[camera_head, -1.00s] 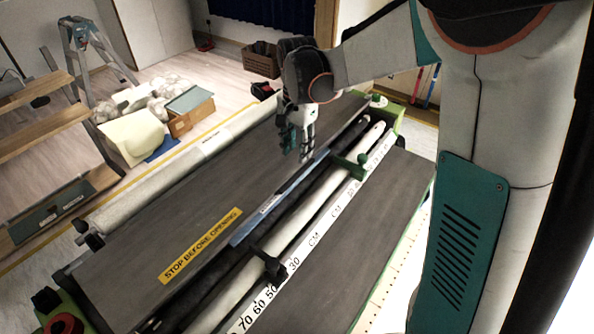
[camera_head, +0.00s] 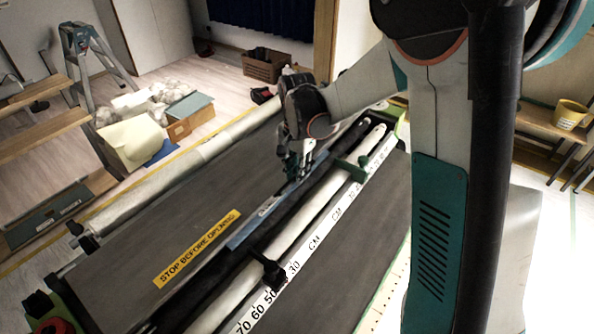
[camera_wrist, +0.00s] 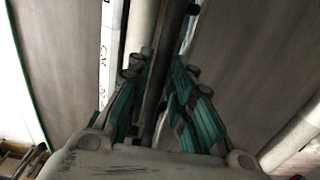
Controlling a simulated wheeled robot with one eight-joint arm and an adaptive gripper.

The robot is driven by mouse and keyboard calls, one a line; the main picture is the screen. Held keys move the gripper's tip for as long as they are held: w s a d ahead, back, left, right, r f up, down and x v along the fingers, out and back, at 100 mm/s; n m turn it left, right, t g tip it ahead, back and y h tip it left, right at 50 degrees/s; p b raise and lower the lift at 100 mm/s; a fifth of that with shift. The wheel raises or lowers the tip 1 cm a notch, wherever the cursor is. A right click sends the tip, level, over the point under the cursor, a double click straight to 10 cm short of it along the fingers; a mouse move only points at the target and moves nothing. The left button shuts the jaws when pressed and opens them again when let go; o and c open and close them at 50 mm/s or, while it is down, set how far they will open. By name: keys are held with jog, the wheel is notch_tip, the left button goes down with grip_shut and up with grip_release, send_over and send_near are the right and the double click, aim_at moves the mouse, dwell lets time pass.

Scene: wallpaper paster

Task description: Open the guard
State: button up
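The guard (camera_head: 150,235) is a broad dark grey panel on the paster, with a yellow "STOP BEFORE OPENING" label (camera_head: 197,249). A blue strip (camera_head: 258,225) runs along its right edge, beside a long dark bar. My gripper (camera_head: 292,177) points down at the far part of this strip. In the wrist view its green-padded fingers (camera_wrist: 160,68) are apart, one on each side of a dark bar (camera_wrist: 163,60). I cannot tell whether they touch it. The guard lies flat, and the strip is partly hidden behind the gripper.
A pale roller (camera_head: 312,233) and a white centimetre scale (camera_head: 296,265) run along the right of the strip. A green-knobbed clamp (camera_head: 352,167) and a black clamp (camera_head: 268,270) stand on them. A stepladder (camera_head: 85,60) and boxes are on the floor behind.

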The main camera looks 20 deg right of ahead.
grip_shut()
jog(key=shift+r, duration=0.1)
jog(key=w+a+r+p, duration=0.2)
jog(key=r+p, duration=0.1)
jog(key=r, duration=0.3)
jog(key=w+a+r+p, duration=0.1)
jog(key=w+r+p, duration=0.1)
jog(key=r+p, duration=0.3)
jog(key=w+a+r+g+h+p, duration=0.1)
jog(key=w+a+r+p, duration=0.3)
jog(key=w, duration=0.4)
jog(key=w+a+r+g+h+p, duration=0.1)
jog(key=w+a+r+g+p, duration=0.1)
jog(key=w+a+r+p, duration=0.3)
jog(key=shift+w+a+r+g+h, duration=0.4)
jog(key=shift+w+a+r, duration=0.35)
jog(key=shift+w+a, duration=0.8)
jog(key=shift+d, duration=0.1)
